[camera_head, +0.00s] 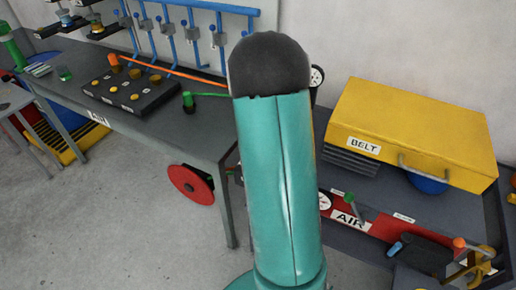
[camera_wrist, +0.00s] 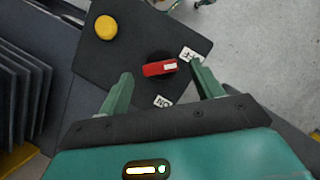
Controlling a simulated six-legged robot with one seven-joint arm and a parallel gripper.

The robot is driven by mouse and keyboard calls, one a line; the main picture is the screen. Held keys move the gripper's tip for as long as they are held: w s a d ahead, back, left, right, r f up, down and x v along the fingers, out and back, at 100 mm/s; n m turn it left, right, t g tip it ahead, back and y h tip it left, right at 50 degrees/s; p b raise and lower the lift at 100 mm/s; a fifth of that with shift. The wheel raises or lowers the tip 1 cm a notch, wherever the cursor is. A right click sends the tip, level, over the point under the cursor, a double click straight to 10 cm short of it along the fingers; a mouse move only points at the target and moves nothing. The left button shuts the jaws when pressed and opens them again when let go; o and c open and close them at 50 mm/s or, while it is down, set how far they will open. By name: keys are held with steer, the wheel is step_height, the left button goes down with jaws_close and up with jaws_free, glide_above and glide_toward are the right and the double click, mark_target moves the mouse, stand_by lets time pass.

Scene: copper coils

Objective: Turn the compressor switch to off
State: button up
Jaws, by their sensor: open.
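The compressor's red rotary switch (camera_wrist: 153,69) sits on a dark control box (camera_wrist: 120,50) in the wrist view. Its white-marked end points right, closer to the OFF label (camera_wrist: 195,55) than to the ON label (camera_wrist: 162,101) below it. My gripper (camera_wrist: 164,79) is open, its two teal fingers apart, one on each side of the switch in the picture. I cannot tell whether either finger touches it. In the head view my teal arm fills the middle, and I cannot make out the switch or my gripper there.
A yellow button (camera_wrist: 106,28) is on the same box. Dark fins (camera_wrist: 22,95) stand at the left. In the head view, a yellow BELT cover (camera_head: 410,125) and red AIR panel (camera_head: 372,226) are at right. A grey bench (camera_head: 190,125) is at left, with open floor in front.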

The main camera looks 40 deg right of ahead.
steer(key=v, duration=1.1)
steer(key=shift+r, duration=0.3)
steer(key=shift+w, duration=0.1)
steer(key=s+a+r+n+t+h, duration=0.15)
steer(key=a+r, duration=0.25)
steer(key=a, duration=0.4)
steer(key=s+a+r+n+t+h, duration=0.1)
steer(key=s+a+r+t, duration=0.2)
steer(key=a, duration=0.5)
steer(key=s+a+f+n+t, duration=0.1)
steer(key=s+a+n+t, duration=0.2)
steer(key=s+a, duration=0.8)
steer(key=a+t, duration=0.2)
steer(key=shift+a+f, duration=0.3)
steer(key=shift+a, duration=0.05)
steer(key=shift+s, duration=0.1)
